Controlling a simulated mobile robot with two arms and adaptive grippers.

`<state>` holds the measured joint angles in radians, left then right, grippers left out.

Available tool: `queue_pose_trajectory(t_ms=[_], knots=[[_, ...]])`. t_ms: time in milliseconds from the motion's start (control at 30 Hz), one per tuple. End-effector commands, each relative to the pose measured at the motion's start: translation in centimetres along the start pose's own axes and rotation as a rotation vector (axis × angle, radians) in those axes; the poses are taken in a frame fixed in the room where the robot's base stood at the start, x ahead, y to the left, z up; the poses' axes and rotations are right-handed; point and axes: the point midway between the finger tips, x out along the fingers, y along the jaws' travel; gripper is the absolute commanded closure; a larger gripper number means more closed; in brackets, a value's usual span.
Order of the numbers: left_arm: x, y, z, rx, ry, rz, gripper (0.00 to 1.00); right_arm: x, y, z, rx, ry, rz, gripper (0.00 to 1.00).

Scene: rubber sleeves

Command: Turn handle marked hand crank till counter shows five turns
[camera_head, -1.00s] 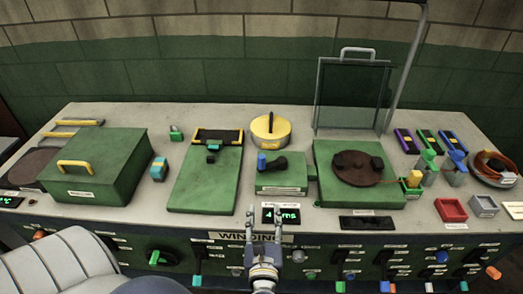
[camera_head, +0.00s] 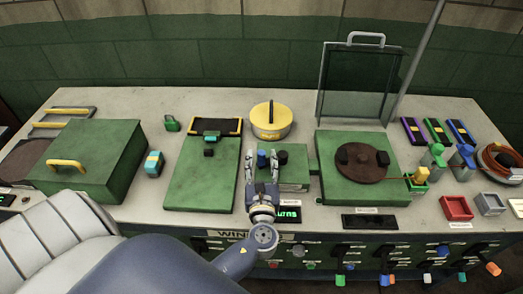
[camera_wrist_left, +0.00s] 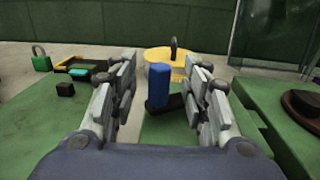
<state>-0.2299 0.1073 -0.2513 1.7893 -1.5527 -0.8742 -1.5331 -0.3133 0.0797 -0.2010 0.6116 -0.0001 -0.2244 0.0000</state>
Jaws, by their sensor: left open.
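The hand crank is a small green box (camera_head: 296,176) on the bench with a dark crank arm and an upright blue handle (camera_head: 262,159). In the left wrist view the blue handle (camera_wrist_left: 160,83) stands between my two fingers, a little beyond their tips, with the black arm (camera_wrist_left: 166,105) at its foot. My left gripper (camera_head: 262,160) is open, its fingers on either side of the handle; whether they touch it I cannot tell. The counter display (camera_head: 289,214) in front of the box glows green, partly hidden by my gripper, its number unreadable. My right gripper is not in view.
A green plate (camera_head: 205,180) with a black-yellow frame lies left of the crank. A yellow round tin (camera_head: 271,122) stands behind it. A green box with a brown disc (camera_head: 360,163) is close on the right. Knobs and levers line the bench front.

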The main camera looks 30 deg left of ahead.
Motion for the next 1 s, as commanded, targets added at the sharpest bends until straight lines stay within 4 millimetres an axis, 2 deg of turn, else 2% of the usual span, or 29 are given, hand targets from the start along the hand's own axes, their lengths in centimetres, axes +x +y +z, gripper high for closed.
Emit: queue_pose_trajectory(t_ms=[33, 200, 400, 533, 567, 733, 1000], knots=[[0.8, 0.0, 0.3, 0.0, -0.001, 0.0, 0.57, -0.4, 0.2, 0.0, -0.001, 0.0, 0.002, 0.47], [2.5, 0.0, 0.1, 0.001, -0.001, 0.0, 0.57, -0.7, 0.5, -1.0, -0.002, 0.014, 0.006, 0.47], [2.9, 0.0, -0.1, 0.0, 0.001, 0.0, 0.57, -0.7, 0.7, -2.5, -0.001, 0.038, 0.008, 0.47], [2.9, 0.0, -0.1, 0.0, 0.001, -0.001, 0.57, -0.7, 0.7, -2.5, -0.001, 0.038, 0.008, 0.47], [2.9, 0.0, -0.1, 0.0, 0.001, -0.001, 0.59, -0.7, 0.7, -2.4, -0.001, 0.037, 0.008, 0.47], [2.8, 0.0, -0.1, 0.0, 0.001, -0.001, 0.98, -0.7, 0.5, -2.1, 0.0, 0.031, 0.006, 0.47], [2.9, 0.0, 0.0, 0.001, 0.0, -0.009, 1.0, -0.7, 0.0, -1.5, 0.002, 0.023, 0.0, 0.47]])
